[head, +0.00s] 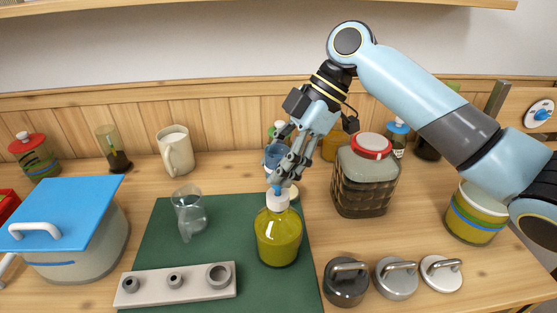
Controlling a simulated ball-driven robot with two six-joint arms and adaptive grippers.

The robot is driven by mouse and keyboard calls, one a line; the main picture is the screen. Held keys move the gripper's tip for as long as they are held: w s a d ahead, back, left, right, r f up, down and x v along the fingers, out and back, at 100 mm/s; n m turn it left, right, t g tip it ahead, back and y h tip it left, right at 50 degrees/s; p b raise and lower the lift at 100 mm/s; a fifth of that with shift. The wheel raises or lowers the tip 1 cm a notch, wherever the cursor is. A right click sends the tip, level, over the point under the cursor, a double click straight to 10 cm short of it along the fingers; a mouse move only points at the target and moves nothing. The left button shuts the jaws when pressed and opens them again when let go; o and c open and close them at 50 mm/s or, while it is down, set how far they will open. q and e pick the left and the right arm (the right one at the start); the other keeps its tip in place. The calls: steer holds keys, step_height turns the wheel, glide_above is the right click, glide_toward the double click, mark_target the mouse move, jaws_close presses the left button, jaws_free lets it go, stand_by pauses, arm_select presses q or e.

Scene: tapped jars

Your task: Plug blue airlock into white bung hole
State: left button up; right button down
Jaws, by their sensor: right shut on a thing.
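My right gripper (279,180) points down from the upper right, its fingers shut on the blue airlock (277,190). Only a small blue part shows between and below the fingertips; the fingers hide the rest. The airlock is right over the white bung (277,202) in the neck of a jar of yellow-green liquid (279,238). I cannot tell whether its stem is in the bung hole or just above it. The jar stands upright on the green mat (153,243). My left gripper is not in view.
A red-lidded jar (366,178) stands close on the right. Several handled weights (396,280) are at front right. A blue-lidded pot (75,250) is at left.

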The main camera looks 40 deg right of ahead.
steer(key=shift+f+b, duration=0.4)
steer(key=shift+f, duration=0.35)
steer(key=c, duration=0.7)
jaws_free()
steer(key=shift+o, duration=0.5)
steer(key=shift+o, duration=1)
steer(key=shift+d+r, duration=0.1)
steer(key=shift+r, duration=0.1)
steer(key=shift+p+v, duration=2.05)
steer(key=shift+v, duration=0.05)
